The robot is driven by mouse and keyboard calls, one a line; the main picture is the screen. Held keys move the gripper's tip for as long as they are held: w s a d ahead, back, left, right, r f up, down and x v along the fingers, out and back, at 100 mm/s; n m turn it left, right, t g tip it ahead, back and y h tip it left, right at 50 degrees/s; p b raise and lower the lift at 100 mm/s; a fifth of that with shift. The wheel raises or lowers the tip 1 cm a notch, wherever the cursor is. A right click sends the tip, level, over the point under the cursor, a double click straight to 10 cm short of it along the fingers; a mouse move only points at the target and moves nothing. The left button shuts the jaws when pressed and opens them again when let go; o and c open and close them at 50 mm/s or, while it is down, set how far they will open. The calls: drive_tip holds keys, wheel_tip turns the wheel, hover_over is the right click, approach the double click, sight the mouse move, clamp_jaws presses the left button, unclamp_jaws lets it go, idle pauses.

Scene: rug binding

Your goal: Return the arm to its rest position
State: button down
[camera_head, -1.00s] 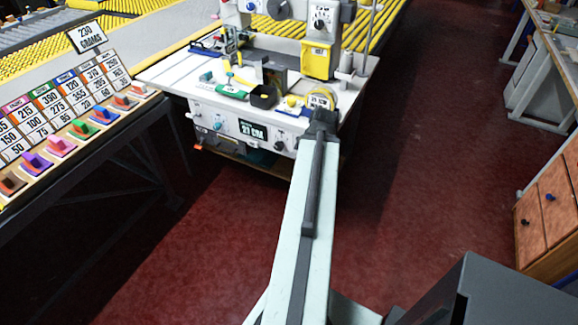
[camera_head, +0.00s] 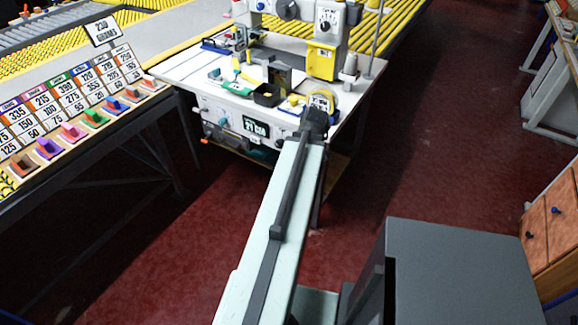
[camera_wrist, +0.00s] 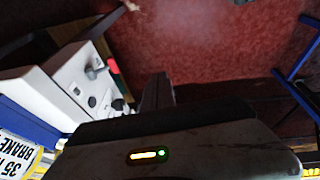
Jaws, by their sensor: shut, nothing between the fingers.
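My arm reaches up the middle of the head view, a pale link with a dark strip. Its dark end (camera_head: 314,122) is in front of the white machine table (camera_head: 365,92). The fingers cannot be made out there. In the wrist view my gripper (camera_wrist: 158,90) shows as dark fingers above a dark body with a small lit strip. It is shut and empty, with red floor beyond it.
A sewing machine (camera_head: 325,63) stands on the table. A sloped board of number cards (camera_head: 75,85) is on the left. A grey box (camera_head: 465,270) is at lower right, near a wooden cabinet (camera_head: 552,238). Red floor (camera_head: 430,170) lies open between table and cabinet.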

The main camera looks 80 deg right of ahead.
drive_tip(key=shift+s+d, duration=0.1)
drive_tip(key=shift+s, duration=0.1)
drive_tip(key=w+a+r+n+y+p, duration=0.1)
drive_tip(key=w+a+n, duration=0.15)
drive_tip(key=w, duration=0.85)
drive_tip(key=w+a+r+n+p, duration=0.2)
drive_tip(key=w+a, duration=0.2)
drive_tip(key=w, duration=0.7)
drive_tip(key=w+a+r+n+y+p, duration=0.2)
drive_tip(key=w+a+n, duration=0.2)
drive_tip(key=w+a, duration=1.2)
drive_tip(key=w+a+r+n+g+p, duration=0.1)
drive_tip(key=w+a, duration=0.4)
drive_tip(key=a, duration=0.4)
drive_tip(key=w+a+n+p, duration=0.1)
drive_tip(key=w+a+n, duration=0.1)
drive_tip(key=w+a, duration=0.5)
drive_tip(key=s+a+r+m+g+h+p, duration=0.1)
drive_tip(key=a+m, duration=0.7)
drive_tip(key=a, duration=1.1)
drive_tip(key=shift+s+a+r+m+g+p, duration=0.2)
drive_tip(key=shift+s+m+g+p, duration=0.25)
drive_tip(key=shift+s, duration=0.5)
